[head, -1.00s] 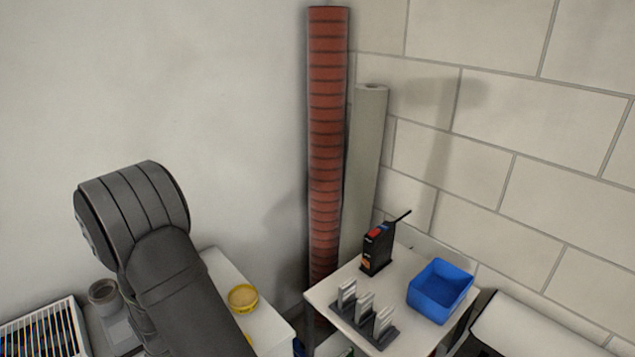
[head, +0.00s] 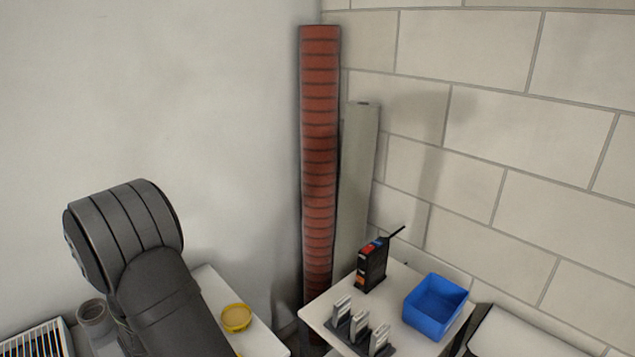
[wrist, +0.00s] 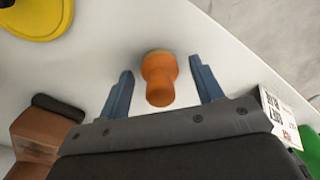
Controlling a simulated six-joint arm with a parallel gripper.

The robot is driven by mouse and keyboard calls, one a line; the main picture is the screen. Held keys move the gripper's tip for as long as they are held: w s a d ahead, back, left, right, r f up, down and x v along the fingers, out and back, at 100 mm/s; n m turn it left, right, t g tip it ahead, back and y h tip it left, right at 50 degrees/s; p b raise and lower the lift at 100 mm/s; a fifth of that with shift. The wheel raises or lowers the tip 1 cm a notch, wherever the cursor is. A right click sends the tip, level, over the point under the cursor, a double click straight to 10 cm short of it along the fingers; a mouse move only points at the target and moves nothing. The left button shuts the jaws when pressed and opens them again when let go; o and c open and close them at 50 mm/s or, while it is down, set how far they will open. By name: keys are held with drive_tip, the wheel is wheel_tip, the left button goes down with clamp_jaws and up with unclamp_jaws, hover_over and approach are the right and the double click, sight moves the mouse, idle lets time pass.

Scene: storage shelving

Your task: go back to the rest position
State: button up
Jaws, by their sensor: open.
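My gripper (wrist: 160,82) shows in the wrist view with its two blue-grey fingers spread apart. An orange, waisted object (wrist: 160,80) stands on a white surface and appears between the fingers, with clear gaps on both sides. I cannot tell how far it is from the fingertips in depth. The head view shows a dark grey part of my arm (head: 125,230) at the lower left; the gripper is out of that picture.
The wrist view shows a yellow object (wrist: 35,15), a brown block (wrist: 40,135) and a white label (wrist: 280,118). In the head view, a white table holds a black device (head: 371,265) and a blue bin (head: 436,305). A red column (head: 319,160) stands behind.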

wheel_tip(320, 180, up, 12)
drive_tip(key=shift+w+f, duration=0.1)
wheel_tip(320, 180, down, 12)
drive_tip(key=shift+f, duration=0.1)
drive_tip(key=shift+a+r, duration=0.1)
drive_tip(key=shift+r, duration=0.25)
drive_tip(key=r, duration=0.4)
drive_tip(key=shift+d, duration=0.35)
drive_tip(key=w+d+r, duration=0.4)
drive_tip(key=d+r, duration=0.3)
drive_tip(key=d, duration=0.3)
drive_tip(key=w+a+r+m, duration=0.3)
drive_tip(key=w+a+m, duration=0.6)
drive_tip(key=w+a, duration=0.5)
drive_tip(key=shift+a, duration=2.05)
drive_tip(key=shift+o, duration=0.4)
